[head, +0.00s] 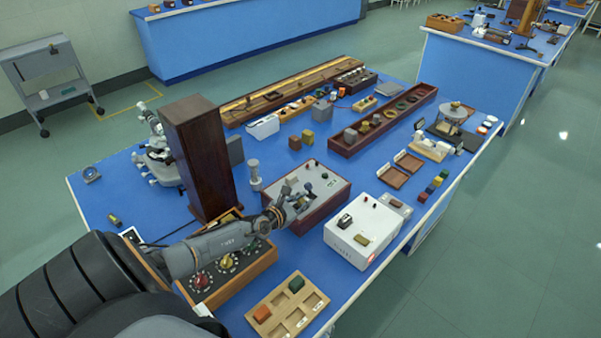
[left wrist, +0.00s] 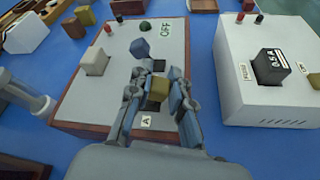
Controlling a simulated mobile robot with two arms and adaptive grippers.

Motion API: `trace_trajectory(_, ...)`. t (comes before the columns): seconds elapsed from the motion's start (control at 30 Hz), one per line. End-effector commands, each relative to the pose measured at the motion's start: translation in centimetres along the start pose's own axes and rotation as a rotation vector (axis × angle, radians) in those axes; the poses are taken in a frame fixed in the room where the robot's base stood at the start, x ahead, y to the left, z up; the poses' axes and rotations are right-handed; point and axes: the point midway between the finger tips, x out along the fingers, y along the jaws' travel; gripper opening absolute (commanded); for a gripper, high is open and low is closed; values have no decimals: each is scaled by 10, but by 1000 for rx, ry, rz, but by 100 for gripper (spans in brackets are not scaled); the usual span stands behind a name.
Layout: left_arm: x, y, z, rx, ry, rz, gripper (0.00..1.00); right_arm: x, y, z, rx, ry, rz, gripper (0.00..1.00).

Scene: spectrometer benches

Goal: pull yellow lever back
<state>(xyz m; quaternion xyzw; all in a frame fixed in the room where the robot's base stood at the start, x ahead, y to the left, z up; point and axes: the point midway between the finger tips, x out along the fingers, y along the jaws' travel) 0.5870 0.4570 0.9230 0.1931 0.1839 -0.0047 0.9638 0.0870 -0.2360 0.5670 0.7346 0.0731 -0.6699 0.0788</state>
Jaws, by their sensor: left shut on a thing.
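The switch box (head: 335,197) has a light top panel and dark red-brown sides. It sits near the middle of the blue bench. The yellow lever (left wrist: 158,87) stands on its panel, between the fingers of my left gripper (left wrist: 154,80), near a label "A". My left gripper (head: 298,201) reaches over the box from the left and is shut on the yellow lever; the fingers cover its sides and base. A pale lever (left wrist: 95,61) stands to the left. My right gripper is not in view.
A white instrument box (head: 363,232) stands to the right. A tall dark wooden block (head: 199,155) and a grey post (head: 254,175) stand to the left. A knob box (head: 235,278) lies under my left arm, and a wooden tray (head: 287,307) is at the front edge.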

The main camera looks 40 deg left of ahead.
Motion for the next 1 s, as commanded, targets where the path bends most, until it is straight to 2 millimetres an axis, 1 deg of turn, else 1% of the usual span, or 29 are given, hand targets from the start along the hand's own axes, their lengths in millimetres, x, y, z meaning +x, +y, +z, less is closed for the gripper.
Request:
trace_trajectory(0.03,-1,0,2,14,-1,6,0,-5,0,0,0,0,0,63)
trace_trajectory(0.13,0,-1,2,35,-1,15,0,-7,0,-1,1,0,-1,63)
trace_trajectory(0.63,0,-3,0,52,-1,21,0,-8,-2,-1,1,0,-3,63)
trace_trajectory(0.67,0,-3,0,52,-1,21,24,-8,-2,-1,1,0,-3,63)
trace_trajectory(0.7,0,-3,0,52,-1,21,32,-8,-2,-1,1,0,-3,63)
trace_trajectory(0.77,0,-3,0,52,-1,21,43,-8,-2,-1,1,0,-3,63)
trace_trajectory(1.0,0,-3,0,50,0,21,43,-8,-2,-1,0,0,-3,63)
